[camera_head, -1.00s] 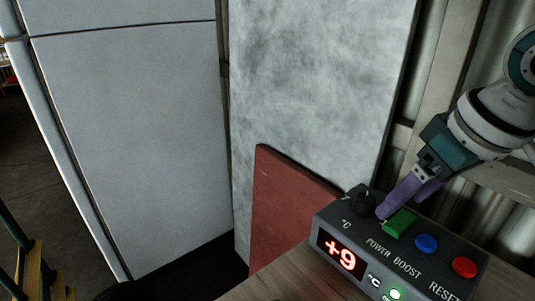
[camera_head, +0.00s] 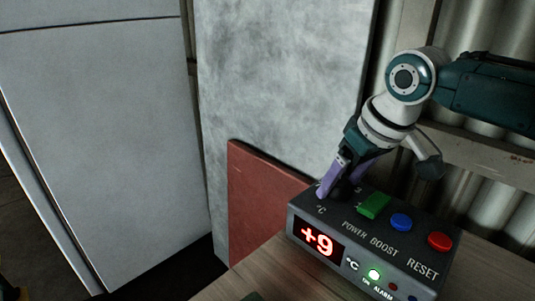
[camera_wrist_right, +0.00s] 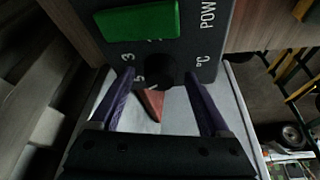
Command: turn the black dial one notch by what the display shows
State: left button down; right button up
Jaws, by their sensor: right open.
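The grey control box (camera_head: 300,229) stands on a wooden top at the lower right of the head view. Its display (camera_head: 318,241) shows a red +9. The black dial (camera_wrist_right: 158,73) is at the box's corner beside the green POWER button (camera_head: 374,206); numbers such as 3 and 5 ring it in the right wrist view. My right gripper (camera_head: 343,184) is open, with its purple fingers on either side of the dial. A gap shows between each fingertip and the dial in the right wrist view. The fingers mostly hide the dial in the head view. My left gripper is not in view.
A blue BOOST button (camera_head: 401,222) and a red RESET button (camera_head: 439,241) sit beside the green one. A red board (camera_head: 262,200) and a grey panel (camera_head: 275,90) stand behind the box.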

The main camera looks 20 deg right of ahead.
grip_shut()
dwell(0.7)
